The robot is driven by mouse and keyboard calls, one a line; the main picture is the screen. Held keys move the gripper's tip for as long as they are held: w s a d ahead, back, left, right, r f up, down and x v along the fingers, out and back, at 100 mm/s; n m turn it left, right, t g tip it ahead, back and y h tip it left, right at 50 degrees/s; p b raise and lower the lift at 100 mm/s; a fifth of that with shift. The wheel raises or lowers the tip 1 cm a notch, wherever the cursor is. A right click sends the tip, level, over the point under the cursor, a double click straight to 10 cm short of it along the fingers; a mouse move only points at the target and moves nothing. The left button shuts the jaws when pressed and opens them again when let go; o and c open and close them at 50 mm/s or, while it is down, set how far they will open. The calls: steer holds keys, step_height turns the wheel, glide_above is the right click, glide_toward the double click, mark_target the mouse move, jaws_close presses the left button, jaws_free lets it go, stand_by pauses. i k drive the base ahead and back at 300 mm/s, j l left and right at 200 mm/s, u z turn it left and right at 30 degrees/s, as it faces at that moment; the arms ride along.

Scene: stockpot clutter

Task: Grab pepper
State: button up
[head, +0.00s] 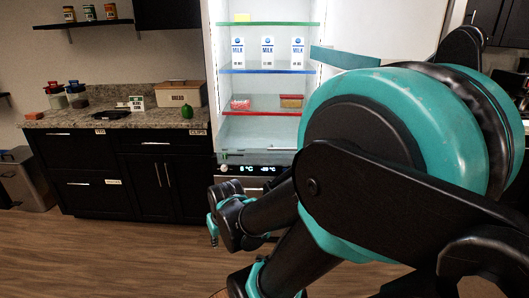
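A small green pepper (187,112) sits upright on the granite counter, near its right end, in front of the bread box. My gripper (213,230) is low in front of the cabinets, to the right of the pepper in the picture and well below counter height. It is apart from the pepper. Its fingers are small and partly hidden by my wrist, so whether they are open or shut does not show. I see nothing held in it.
The counter (75,119) also bears a bread box (180,94), jars (77,95), a small sign (136,103) and an orange block (33,116). A lit fridge (268,129) with milk cartons stands to its right. A trash bin (28,180) stands left. The wood floor is clear.

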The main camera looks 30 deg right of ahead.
mark_target(187, 110)
steer(key=i+l, duration=0.15)
steer(key=i, duration=0.3)
steer(key=i+l, duration=0.1)
steer(key=i, duration=0.4)
